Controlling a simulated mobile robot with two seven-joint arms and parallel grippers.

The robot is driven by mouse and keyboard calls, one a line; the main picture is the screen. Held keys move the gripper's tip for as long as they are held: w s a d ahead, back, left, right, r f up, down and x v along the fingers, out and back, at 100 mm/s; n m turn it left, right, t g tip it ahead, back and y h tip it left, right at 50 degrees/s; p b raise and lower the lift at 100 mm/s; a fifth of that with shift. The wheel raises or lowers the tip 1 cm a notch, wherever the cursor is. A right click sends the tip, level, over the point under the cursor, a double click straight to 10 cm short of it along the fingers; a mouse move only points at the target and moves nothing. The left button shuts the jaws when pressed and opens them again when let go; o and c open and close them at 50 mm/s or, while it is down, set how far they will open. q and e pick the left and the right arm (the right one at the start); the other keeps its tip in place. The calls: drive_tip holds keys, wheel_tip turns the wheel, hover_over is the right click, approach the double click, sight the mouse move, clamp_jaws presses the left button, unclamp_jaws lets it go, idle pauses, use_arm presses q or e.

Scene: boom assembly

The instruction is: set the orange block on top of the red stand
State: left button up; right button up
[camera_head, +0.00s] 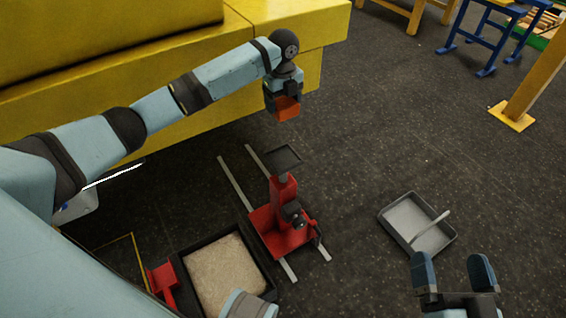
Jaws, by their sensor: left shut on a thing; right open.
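The orange block (287,108) is held in my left gripper (284,97), which is shut on it and points downward. The gripper covers the block's upper part. The block is in the air, higher in the picture than the red stand and apart from it. The red stand (282,192) stands on the floor near the middle, with a dark flat plate (283,160) on top. Nothing is seen lying on that plate. My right gripper (454,277) is open and empty at the lower right, its two blue-grey fingers apart.
A large yellow structure (290,45) fills the upper left behind my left arm. Two pale rails (237,185) lie under the stand. A bin of beige material (222,272) is at lower left. A grey tray (390,218) lies at right. Dark floor between stand and tray is clear.

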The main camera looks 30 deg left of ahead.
use_arm(q)
wheel_tip(320, 180, down, 4)
drive_tip(key=shift+f+b, duration=0.1)
drive_tip(key=shift+b, duration=0.6)
wheel_tip(320, 180, down, 10)
drive_tip(key=b, duration=0.3)
drive_tip(key=shift+b, duration=0.35)
wheel_tip(320, 180, down, 6)
drive_tip(key=shift+r+b, duration=0.2)
drive_tip(key=shift+b, duration=0.9)
use_arm(e)
wheel_tip(320, 180, down, 8)
drive_tip(key=a+n+g, duration=0.1)
drive_tip(key=g, duration=0.1)
drive_tip(key=shift+a+r+g+y, duration=0.2)
drive_tip(key=shift+g+y, duration=0.1)
drive_tip(key=shift+g, duration=0.1)
use_arm(q)
drive_tip(key=o, duration=1.1)
drive_tip(key=shift+c, duration=0.2)
use_arm(e)
drive_tip(key=shift+f, duration=0.1)
